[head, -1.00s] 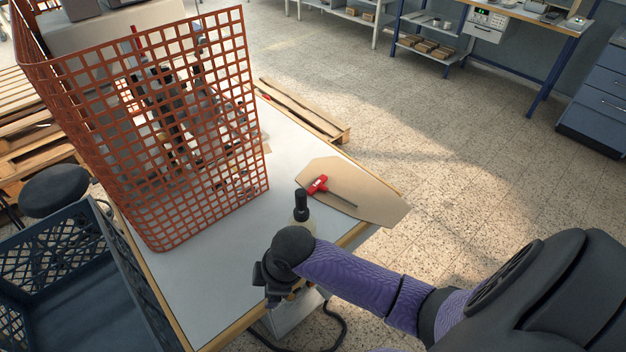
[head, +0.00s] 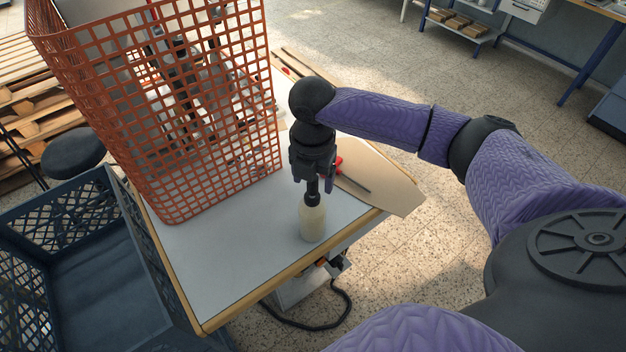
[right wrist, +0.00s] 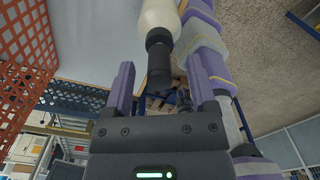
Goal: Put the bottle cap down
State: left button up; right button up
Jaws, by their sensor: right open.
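A cream bottle (head: 313,222) stands upright on the pale table (head: 220,270), near its right edge. Its black cap (head: 312,197) sits on its neck. My right gripper (head: 313,187) is right above the bottle, with its fingers around the cap's upper end. In the right wrist view, the open right gripper (right wrist: 160,78) has one finger on each side of the cap (right wrist: 158,55), with gaps between, and the bottle (right wrist: 160,14) lies beyond. I cannot see my left gripper.
An orange mesh guard (head: 190,120) encloses a machine on the left of the table. A red-handled tool (head: 352,181) lies on brown board (head: 385,190), partly behind my gripper. A dark blue crate (head: 90,275) stands left. The table's front is clear.

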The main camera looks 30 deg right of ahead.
jog(key=shift+f, duration=0.6)
grip_shut()
